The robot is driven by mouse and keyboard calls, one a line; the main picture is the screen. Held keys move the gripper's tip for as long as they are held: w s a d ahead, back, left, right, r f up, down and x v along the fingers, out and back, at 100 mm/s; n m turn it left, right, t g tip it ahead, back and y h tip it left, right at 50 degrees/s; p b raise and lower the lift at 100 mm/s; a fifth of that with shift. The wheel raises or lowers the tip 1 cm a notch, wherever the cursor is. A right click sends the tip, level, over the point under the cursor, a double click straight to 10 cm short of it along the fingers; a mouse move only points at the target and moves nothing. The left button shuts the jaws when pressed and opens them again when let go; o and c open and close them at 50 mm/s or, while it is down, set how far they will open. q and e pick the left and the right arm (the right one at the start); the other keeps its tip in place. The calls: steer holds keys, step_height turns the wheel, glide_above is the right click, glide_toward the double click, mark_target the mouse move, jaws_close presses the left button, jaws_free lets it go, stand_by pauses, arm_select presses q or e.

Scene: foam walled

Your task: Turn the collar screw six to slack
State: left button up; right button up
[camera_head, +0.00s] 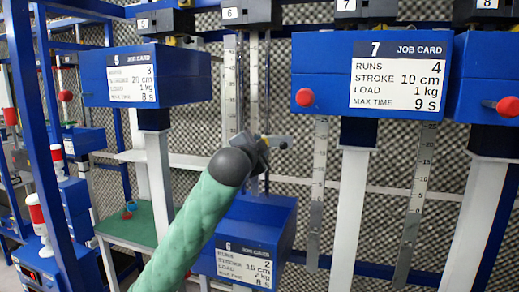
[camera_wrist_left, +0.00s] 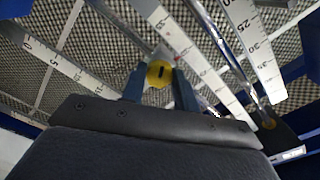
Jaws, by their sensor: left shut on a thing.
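My left gripper (camera_head: 266,142) is at the end of the green-sleeved arm, in front of the post of station six, above the blue box with job card 6 (camera_head: 262,215). The black top block of six (camera_head: 248,13) is above it. In the left wrist view, two blue-grey fingers (camera_wrist_left: 160,80) are shut on a round yellow screw head (camera_wrist_left: 158,71) with a dark slot, which I take for collar screw six. The slot stands nearly upright in that view. No slack or tight marking can be read. The gripper mostly hides the collar in the head view. My right gripper is not in view.
Blue box seven (camera_head: 330,75) with a red knob (camera_head: 305,97) hangs close at the right. Blue box five (camera_head: 180,80) hangs at the left. Graduated rulers (camera_head: 318,190) stand between the posts. Patterned foam wall (camera_head: 290,180) is behind.

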arm_select(q)
steer(key=shift+d+f+n, duration=0.1)
steer(key=shift+n, duration=5.8)
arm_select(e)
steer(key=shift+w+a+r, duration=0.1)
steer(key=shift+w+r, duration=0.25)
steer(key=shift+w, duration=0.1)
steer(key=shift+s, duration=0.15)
arm_select(q)
steer(key=o, duration=1)
steer(key=shift+c, duration=0.2)
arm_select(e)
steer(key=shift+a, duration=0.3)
arm_select(q)
steer(key=shift+s, duration=0.15)
